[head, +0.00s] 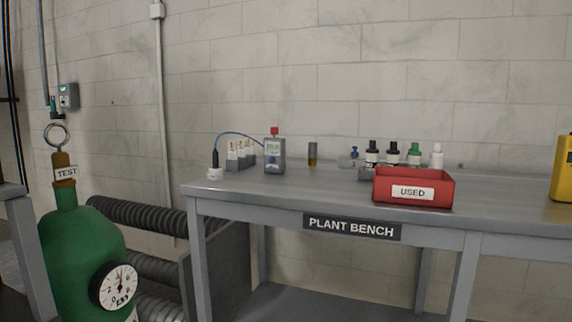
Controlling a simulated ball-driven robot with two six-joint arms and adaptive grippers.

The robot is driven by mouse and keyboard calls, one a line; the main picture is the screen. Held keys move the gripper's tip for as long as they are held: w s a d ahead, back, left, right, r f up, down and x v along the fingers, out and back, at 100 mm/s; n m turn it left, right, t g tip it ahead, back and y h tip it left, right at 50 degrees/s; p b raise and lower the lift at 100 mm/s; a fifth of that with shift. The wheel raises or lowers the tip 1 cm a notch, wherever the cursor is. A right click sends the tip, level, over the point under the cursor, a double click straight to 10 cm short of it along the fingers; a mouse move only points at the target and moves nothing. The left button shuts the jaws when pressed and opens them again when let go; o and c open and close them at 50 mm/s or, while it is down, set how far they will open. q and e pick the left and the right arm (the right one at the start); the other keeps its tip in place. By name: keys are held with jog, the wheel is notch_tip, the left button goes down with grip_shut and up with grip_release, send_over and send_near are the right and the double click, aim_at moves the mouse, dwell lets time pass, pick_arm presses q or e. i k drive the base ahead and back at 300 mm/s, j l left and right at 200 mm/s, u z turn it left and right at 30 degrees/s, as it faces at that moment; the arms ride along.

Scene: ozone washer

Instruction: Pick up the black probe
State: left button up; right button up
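The black probe (215,158) stands upright in a small white round holder (215,173) at the left end of the grey bench (260,189). A blue cable (236,133) arches from the probe's top to a grey handheld meter (274,157) with a red top, standing to its right. Neither of my grippers shows in the head view.
A grey rack (240,161) with white-topped items stands between probe and meter. A brown vial (312,155), several bottles (392,154) and a red "USED" bin (412,188) are farther right. A green cylinder (82,248) stands left of the bench. The bench front is clear near the middle.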

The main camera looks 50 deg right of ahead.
aim_at(216, 154)
jog(key=z, duration=1.15)
jog(key=i+l+u, duration=0.15)
jog(key=i+l, duration=0.15)
jog(key=i+l+u, duration=0.2)
jog(key=l, duration=0.2)
jog(key=i+l+u, duration=0.15)
jog(key=l, duration=0.25)
jog(key=i+l+u, duration=0.15)
jog(key=i+l, duration=0.15)
jog(key=l, duration=0.15)
